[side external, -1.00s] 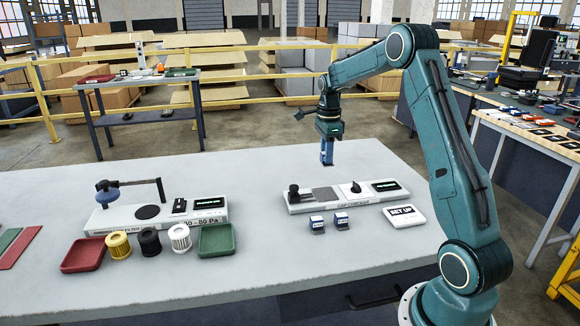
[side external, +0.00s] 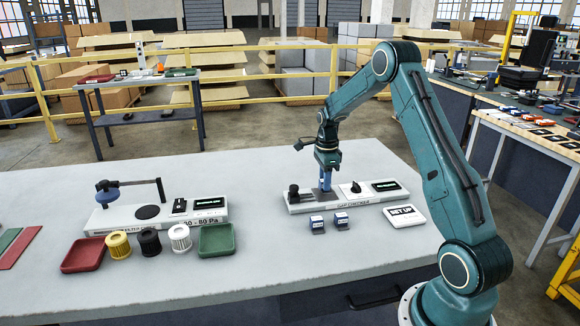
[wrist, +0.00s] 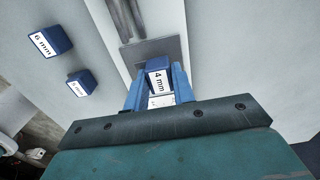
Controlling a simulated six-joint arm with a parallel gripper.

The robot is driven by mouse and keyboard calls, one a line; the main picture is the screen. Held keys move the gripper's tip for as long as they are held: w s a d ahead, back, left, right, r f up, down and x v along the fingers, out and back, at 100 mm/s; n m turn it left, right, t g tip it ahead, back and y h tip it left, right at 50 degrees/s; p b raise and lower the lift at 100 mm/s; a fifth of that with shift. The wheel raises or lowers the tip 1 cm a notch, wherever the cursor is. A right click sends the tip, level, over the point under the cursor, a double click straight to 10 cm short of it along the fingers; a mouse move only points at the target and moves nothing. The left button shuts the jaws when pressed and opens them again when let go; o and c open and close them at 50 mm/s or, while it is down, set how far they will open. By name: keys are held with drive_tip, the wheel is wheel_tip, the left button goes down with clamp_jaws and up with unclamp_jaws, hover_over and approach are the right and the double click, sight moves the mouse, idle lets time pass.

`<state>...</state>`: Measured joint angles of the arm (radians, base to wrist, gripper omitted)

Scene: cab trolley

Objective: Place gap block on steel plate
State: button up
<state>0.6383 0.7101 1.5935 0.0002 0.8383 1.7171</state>
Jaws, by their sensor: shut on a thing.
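My gripper (side external: 325,186) is low over the gap checker (side external: 347,206), pointing down at its steel plate. The wrist view shows its two blue fingers (wrist: 159,92) shut on a blue gap block (wrist: 157,66) with a white "4 mm" label. The grey steel plate (wrist: 177,46) shows behind and around the block. The block is at or just above the plate; I cannot tell if it touches. In the side view the fingers largely hide the block.
Two more blue blocks, labelled 6 mm (wrist: 52,42) and what looks like 5 mm (wrist: 82,83), stand in front of the checker. A "SET UP" sign (side external: 404,216) is at its right. A filter station (side external: 155,215) with trays and filters stands left. Bare table lies between.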

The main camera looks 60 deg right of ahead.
drive_tip(key=shift+f, duration=0.5)
drive_tip(key=shift+f, duration=0.1)
drive_tip(key=o, duration=1)
wheel_tip(320, 180, up, 12)
drive_tip(key=shift+r, duration=0.15)
idle(0.4)
